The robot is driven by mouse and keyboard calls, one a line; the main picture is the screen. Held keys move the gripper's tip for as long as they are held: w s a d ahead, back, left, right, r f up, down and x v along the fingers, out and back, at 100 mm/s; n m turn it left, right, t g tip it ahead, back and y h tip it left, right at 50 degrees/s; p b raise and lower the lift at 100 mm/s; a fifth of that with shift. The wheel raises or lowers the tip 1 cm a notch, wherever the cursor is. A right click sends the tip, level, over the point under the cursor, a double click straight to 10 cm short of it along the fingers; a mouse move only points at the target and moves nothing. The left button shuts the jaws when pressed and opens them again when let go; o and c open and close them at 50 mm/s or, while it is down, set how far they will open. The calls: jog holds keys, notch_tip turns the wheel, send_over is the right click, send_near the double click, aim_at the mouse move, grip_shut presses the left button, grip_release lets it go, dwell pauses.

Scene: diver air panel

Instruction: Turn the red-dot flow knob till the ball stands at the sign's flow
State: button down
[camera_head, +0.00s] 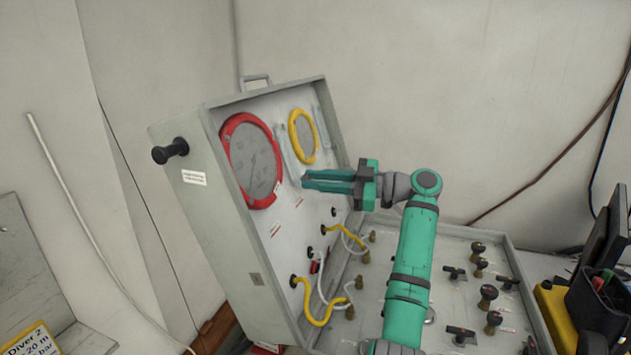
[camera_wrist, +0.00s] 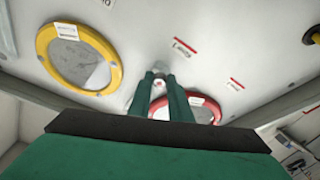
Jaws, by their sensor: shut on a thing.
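My gripper (camera_head: 306,181) reaches left to the upright panel of the open grey case, just right of the red-ringed gauge. In the wrist view its two green fingers (camera_wrist: 161,80) are shut on a small pale knob (camera_wrist: 158,88). The fingers hide most of the knob, and I cannot make out a red dot on it. A clear flow tube (camera_head: 289,157) stands between the two gauges, and another (camera_head: 320,130) is right of the yellow-ringed gauge. I cannot make out a ball. A yellow sign (camera_head: 30,342) at lower left reads "Diver 2", "20 m" and "bar", partly cut off.
The red-ringed gauge (camera_head: 250,160) and yellow-ringed gauge (camera_head: 302,136) flank the first tube. Yellow hoses (camera_head: 318,310) loop out below. Several black knobs and valves (camera_head: 488,292) stand on the lower panel. A black bin (camera_head: 597,308) is at right.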

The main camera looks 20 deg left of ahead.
jog(key=shift+r, duration=0.1)
jog(key=c, duration=1.6)
grip_release()
jog(key=shift+c, duration=0.2)
jog(key=d, duration=1.1)
jog(key=shift+w, duration=0.4)
jog(key=shift+a, duration=0.1)
